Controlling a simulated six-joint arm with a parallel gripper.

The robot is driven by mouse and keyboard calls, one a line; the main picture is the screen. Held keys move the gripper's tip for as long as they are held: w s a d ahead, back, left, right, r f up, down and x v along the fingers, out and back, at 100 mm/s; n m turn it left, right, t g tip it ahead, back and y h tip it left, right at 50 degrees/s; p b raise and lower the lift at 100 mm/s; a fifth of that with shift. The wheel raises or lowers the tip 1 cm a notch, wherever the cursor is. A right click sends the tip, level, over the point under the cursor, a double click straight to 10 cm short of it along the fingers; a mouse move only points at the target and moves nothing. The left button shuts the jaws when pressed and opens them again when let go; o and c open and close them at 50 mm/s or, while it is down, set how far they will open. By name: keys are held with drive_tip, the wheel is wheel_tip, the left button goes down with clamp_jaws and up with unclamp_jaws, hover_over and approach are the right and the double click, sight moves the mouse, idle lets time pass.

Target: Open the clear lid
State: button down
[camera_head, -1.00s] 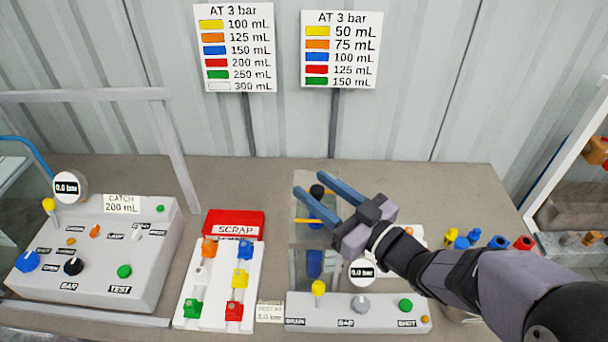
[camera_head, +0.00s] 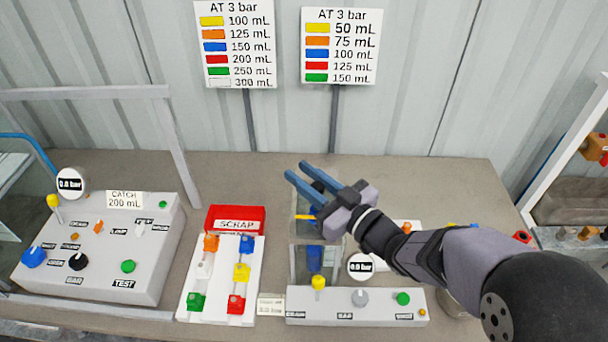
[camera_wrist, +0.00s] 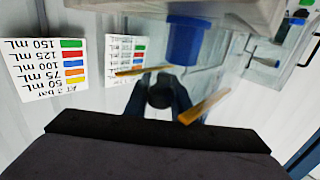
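The clear lid (camera_head: 301,206) is a see-through panel on the box behind the right-hand control panel. A blue cylinder (camera_head: 314,258) shows in the box and in the wrist view (camera_wrist: 187,42). A black knob (camera_head: 318,187) and a yellow-orange bar (camera_head: 304,217) show at the lid. My gripper (camera_head: 302,171) is over the lid's far part, its two blue fingers apart. In the wrist view the black knob (camera_wrist: 160,94) appears between the fingers, with an orange bar (camera_wrist: 205,107) nearby. I cannot tell whether a finger touches the knob or lid.
The right control panel (camera_head: 330,312) has a yellow lever, grey knob and green button in front. A white rack (camera_head: 219,285) with coloured pieces and a red scrap bin (camera_head: 236,216) stand to the left. Another control panel (camera_head: 100,260) is farther left. The table behind the bin is clear.

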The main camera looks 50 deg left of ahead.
drive_tip(key=w+a, duration=0.6)
drive_tip(key=shift+w+a+b, duration=0.25)
drive_tip(key=shift+a+b, duration=0.05)
drive_tip(key=shift+b, duration=0.1)
drive_tip(key=c, duration=1.5)
unclamp_jaws()
drive_tip(key=shift+d+b, duration=0.3)
drive_tip(key=shift+d, duration=0.15)
drive_tip(key=d+b, duration=0.2)
drive_tip(key=d, duration=0.4)
drive_tip(key=shift+d+b, duration=0.2)
drive_tip(key=shift+b, duration=0.1)
drive_tip(key=shift+r, duration=0.1)
